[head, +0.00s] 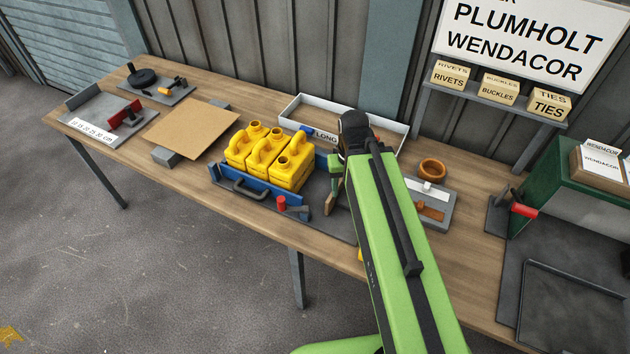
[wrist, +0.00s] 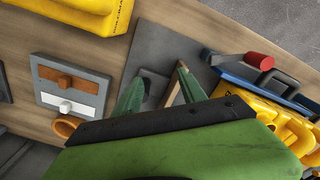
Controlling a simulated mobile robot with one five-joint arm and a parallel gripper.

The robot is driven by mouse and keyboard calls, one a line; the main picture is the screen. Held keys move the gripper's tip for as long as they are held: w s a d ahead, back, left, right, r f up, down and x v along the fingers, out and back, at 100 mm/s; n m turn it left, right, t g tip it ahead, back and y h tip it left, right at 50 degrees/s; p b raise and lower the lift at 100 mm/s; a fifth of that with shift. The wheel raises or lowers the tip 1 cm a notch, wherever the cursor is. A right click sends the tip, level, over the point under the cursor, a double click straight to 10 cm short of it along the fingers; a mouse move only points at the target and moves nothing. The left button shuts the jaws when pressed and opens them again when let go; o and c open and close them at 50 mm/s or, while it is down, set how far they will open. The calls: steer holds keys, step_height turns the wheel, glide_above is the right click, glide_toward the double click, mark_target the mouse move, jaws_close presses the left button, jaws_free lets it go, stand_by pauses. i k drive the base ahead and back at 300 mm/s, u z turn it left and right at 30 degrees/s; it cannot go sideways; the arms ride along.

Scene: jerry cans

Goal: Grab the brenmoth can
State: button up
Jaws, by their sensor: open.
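Several yellow jerry cans (head: 268,158) stand close together in a blue holder (head: 258,186) with a dark handle; the wrist view shows part of them at its right edge (wrist: 298,130). Another yellow body (wrist: 68,14) is cut off at the top left of the wrist view. In the head view only a yellow sliver (head: 361,255) shows beside my arm. I cannot read the name brenmoth on any can. My gripper (head: 334,196) is open and empty, to the right of the holder. In the wrist view its fingers (wrist: 160,88) are apart over a dark grey mat, with no can between them.
A red-handled clamp (head: 283,204) is at the holder's front. A white tray (head: 300,110) stands behind it. A grey plate with brown and white blocks (head: 430,212) and an orange ring (head: 432,168) lie right of my arm. A cardboard sheet (head: 190,128) lies left.

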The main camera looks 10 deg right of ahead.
mark_target(291, 169)
steer(key=u, duration=1.25)
steer(key=k, duration=0.65)
steer(key=u, duration=0.6)
steer(key=i, duration=1)
